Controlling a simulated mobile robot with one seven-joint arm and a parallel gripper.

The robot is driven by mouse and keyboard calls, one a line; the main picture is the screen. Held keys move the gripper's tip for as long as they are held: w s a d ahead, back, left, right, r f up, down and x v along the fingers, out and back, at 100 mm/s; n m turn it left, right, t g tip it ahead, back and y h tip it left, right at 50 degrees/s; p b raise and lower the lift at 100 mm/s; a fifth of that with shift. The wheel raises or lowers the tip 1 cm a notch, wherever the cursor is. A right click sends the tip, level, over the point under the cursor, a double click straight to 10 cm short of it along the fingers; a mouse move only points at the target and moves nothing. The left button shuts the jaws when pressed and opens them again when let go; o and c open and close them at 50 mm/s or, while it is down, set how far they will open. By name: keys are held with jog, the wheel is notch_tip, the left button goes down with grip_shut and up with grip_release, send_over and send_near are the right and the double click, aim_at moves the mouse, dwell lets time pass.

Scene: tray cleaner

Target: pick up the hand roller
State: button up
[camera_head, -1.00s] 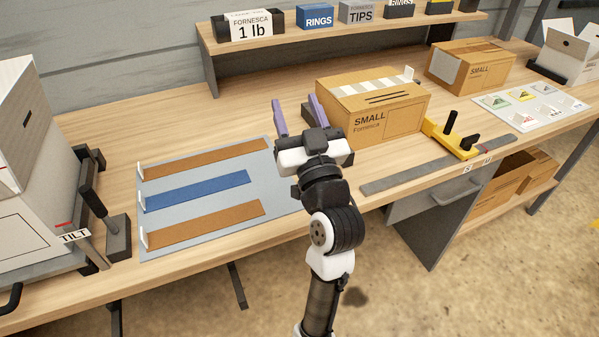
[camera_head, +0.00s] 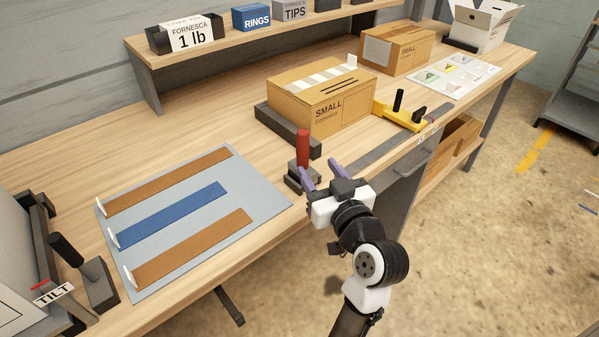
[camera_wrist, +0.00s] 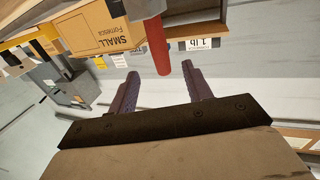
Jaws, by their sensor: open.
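The hand roller appears to be the tool with an upright red handle (camera_head: 303,148), standing in a dark block at the bench's front, between the grey mat and the SMALL box. Its roller end cannot be made out. My gripper (camera_head: 322,173) is open and empty, with purple fingers just right of and in front of the tool. In the wrist view the red handle (camera_wrist: 157,45) shows beyond the gap between the open fingertips (camera_wrist: 160,69). I see no contact with it.
A SMALL carton (camera_head: 320,98) stands behind the tool, with a dark bar (camera_head: 283,127) along its side. A yellow fixture (camera_head: 402,115) with black knobs is to the right. The grey mat (camera_head: 270,200) with strips lies left. A shelf (camera_head: 150,85) runs along the back.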

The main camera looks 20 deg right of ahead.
aim_at(305, 149)
jog(key=w+p, duration=0.2)
jog(key=w, duration=0.3)
jog(key=w+p, duration=0.2)
jog(key=w, duration=0.3)
jog(key=shift+w+a+r, duration=0.2)
jog(key=shift+w+f, duration=0.15)
jog(key=shift+w, duration=0.2)
jog(key=shift+c, duration=0.2)
jog(key=c, duration=0.9)
jog(key=shift+c, duration=0.7)
